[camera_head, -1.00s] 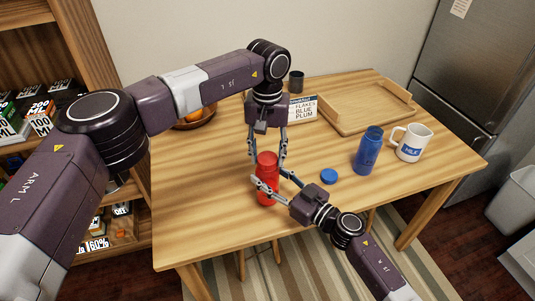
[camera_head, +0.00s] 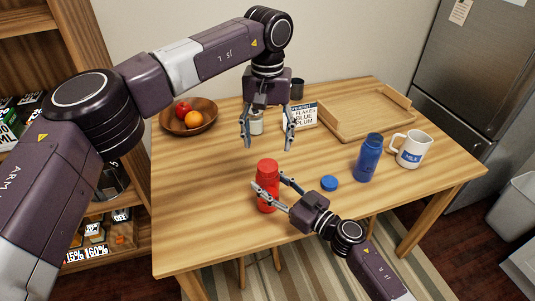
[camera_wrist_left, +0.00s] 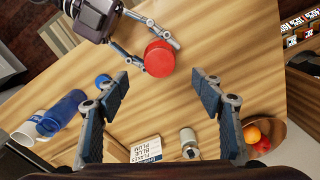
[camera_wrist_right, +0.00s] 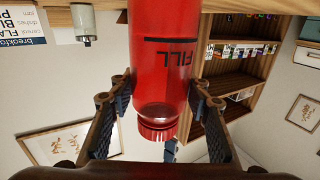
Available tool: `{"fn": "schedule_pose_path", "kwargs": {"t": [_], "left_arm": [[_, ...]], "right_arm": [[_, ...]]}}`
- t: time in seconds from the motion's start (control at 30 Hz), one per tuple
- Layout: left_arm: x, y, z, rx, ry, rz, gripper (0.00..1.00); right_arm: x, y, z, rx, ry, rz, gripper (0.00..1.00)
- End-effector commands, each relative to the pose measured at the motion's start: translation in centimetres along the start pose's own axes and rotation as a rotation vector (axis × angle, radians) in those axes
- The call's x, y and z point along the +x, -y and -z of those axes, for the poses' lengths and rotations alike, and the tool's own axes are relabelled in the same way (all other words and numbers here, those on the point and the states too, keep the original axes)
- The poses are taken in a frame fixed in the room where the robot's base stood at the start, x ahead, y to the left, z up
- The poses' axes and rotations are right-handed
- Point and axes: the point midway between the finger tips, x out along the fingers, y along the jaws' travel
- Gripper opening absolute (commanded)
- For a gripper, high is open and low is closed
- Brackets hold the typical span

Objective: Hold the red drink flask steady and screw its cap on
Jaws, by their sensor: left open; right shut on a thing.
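The red drink flask (camera_head: 268,194) stands upright near the front of the table. Its red cap (camera_head: 267,166) sits on its top; the right wrist view shows the ribbed cap (camera_wrist_right: 158,133) against the neck, but I cannot tell how tight it is. My right gripper (camera_head: 269,182) is shut around the flask's body from the right front. My left gripper (camera_head: 268,148) is open and empty, raised above and behind the flask. In the left wrist view the round cap top (camera_wrist_left: 159,58) lies beyond the open fingers.
A blue cap (camera_head: 329,183) lies right of the flask, near an uncapped blue flask (camera_head: 368,160) and a white mug (camera_head: 413,150). Behind are a breakfast box (camera_head: 303,115), a small jar (camera_head: 256,125), a wooden tray (camera_head: 360,108) and a fruit bowl (camera_head: 205,124).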

Motion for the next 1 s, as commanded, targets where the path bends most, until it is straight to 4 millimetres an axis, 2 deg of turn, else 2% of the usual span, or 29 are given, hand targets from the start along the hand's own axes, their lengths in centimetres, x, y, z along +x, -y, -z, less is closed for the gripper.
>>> {"fn": "schedule_pose_path", "kwargs": {"t": [0.1, 0.23, 0.63, 0.67, 0.83, 1.0], "left_arm": [[-2.2, -0.1, 0.0, 0.0, -0.002, -0.001, 0.61], [-3.7, -0.1, 0.0, 0.0, -0.001, 0.0, 0.61], [-4.4, -0.1, 0.0, 0.001, 0.001, 0.0, 0.61], [-4.3, 0.0, 0.0, 0.001, 0.001, 0.0, 0.61], [-4.3, -0.1, 0.0, 0.0, 0.001, 0.0, 0.61], [-4.3, 0.0, 0.0, 0.0, 0.001, 0.0, 0.61]], "right_arm": [[0.0, 0.0, -0.1, 0.001, 0.001, 0.0, 0.0], [0.0, 0.0, -0.1, 0.001, 0.001, 0.0, 0.0], [0.0, 0.0, -0.1, 0.001, 0.001, 0.001, 0.0], [0.0, 0.0, -0.1, 0.001, 0.001, 0.001, 0.47], [0.0, 0.0, 0.0, 0.001, 0.001, 0.0, 0.65], [0.0, 0.0, 0.0, 0.0, 0.0, 0.0, 0.65]]}}
